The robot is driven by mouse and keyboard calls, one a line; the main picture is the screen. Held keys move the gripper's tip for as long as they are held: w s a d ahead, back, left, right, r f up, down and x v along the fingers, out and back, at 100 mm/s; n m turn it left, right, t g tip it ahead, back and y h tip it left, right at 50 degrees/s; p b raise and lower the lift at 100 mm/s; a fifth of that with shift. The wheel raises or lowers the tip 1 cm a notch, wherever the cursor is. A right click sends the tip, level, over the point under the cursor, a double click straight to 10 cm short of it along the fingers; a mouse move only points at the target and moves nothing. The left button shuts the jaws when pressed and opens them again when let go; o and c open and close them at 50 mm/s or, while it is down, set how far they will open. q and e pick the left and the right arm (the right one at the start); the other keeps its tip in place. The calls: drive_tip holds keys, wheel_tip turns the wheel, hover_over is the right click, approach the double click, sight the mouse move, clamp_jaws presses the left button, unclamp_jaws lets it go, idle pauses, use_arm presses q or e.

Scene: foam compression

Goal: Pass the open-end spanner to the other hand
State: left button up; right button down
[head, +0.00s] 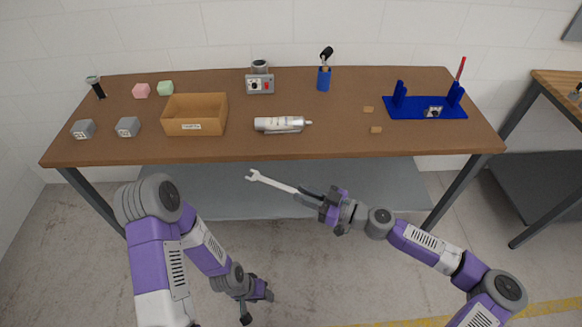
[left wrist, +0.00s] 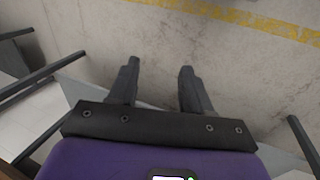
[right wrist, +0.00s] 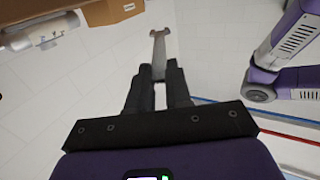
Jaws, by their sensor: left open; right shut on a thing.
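The open-end spanner (head: 272,182) is a light grey metal bar with an open jaw at its left end in the head view. My right gripper (head: 308,197) is shut on its other end and holds it in the air in front of the table. The right wrist view shows the spanner (right wrist: 159,55) sticking out between the fingers (right wrist: 157,85), open jaw away from me. My left gripper (head: 256,303) is low at the bottom of the head view, apart from the spanner. In the left wrist view its fingers (left wrist: 157,85) are open and empty above the floor.
The brown table (head: 350,145) lies behind the spanner. The air between my arms is free.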

use_arm(q)
drive_tip(key=w+a+r+m+t+y, duration=0.1)
drive_tip(key=w+a+r+m+y, duration=0.4)
drive_tip(key=w+r+m, duration=0.5)
drive_tip(key=w+a+r+m+y, duration=0.2)
drive_tip(key=w+a+r+m, duration=0.5)
drive_tip(key=w+m, duration=0.4)
wheel_tip(320, 180, up, 24)
drive_tip(key=m+g+h, duration=0.2)
drive_tip(key=h, duration=0.3)
hover_over(278, 184)
drive_tip(key=w+a, duration=0.1)
drive_tip(key=a, duration=0.1)
drive_tip(key=f, duration=0.4)
drive_tip(key=d+f, duration=0.1)
drive_tip(key=f, duration=0.6)
drive_tip(key=shift+s+d+f, duration=0.35)
drive_tip(key=shift+f, duration=0.05)
